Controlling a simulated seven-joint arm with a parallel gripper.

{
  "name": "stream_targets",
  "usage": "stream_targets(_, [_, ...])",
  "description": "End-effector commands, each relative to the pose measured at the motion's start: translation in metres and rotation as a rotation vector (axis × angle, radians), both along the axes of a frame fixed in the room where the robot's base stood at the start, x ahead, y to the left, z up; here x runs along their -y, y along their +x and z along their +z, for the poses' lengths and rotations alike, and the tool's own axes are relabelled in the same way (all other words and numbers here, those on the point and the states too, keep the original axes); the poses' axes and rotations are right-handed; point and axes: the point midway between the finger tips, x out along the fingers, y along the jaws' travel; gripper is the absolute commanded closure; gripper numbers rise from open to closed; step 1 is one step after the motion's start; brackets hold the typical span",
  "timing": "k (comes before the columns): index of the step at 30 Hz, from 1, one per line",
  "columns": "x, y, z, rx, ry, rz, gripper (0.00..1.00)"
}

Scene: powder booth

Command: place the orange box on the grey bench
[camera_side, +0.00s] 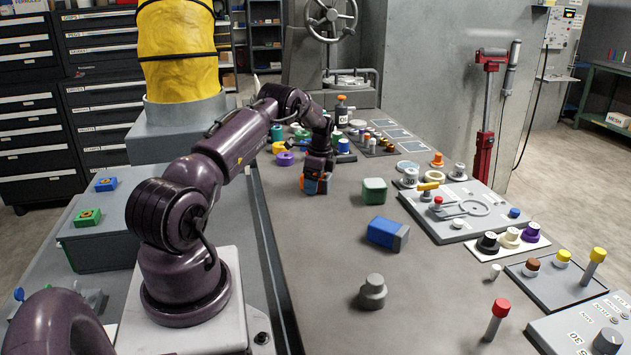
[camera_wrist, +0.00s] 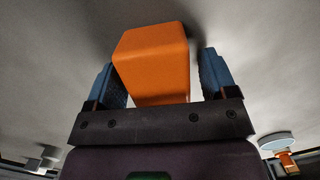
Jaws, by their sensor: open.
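The orange box (camera_wrist: 152,62) lies between the two blue fingers of my gripper (camera_wrist: 163,82) in the wrist view. The fingers are open, with a visible gap to the box on the right; on the left the finger is very close, and I cannot tell if it touches. In the side view my gripper (camera_side: 317,187) points down low over the grey bench (camera_side: 310,270), with a little of the orange box (camera_side: 310,186) showing between the fingers. The box appears to be on the bench; its underside is hidden.
A green block (camera_side: 375,190), a blue box (camera_side: 387,233) and a grey knobbed piece (camera_side: 373,292) stand on the bench to the right and nearer. A grey panel (camera_side: 455,210) with controls lies at the right. Several small coloured items crowd the bench behind my gripper. The front middle is clear.

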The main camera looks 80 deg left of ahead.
Motion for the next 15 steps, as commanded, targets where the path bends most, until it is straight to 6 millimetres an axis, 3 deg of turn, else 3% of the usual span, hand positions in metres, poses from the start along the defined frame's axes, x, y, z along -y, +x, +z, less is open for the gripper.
stream_targets(5, [0.000, 0.001, 0.007, 0.001, 0.002, 0.000, 0.22])
stream_targets(15, [-0.001, 0.013, 0.076, 0.002, 0.002, -0.001, 0.22])
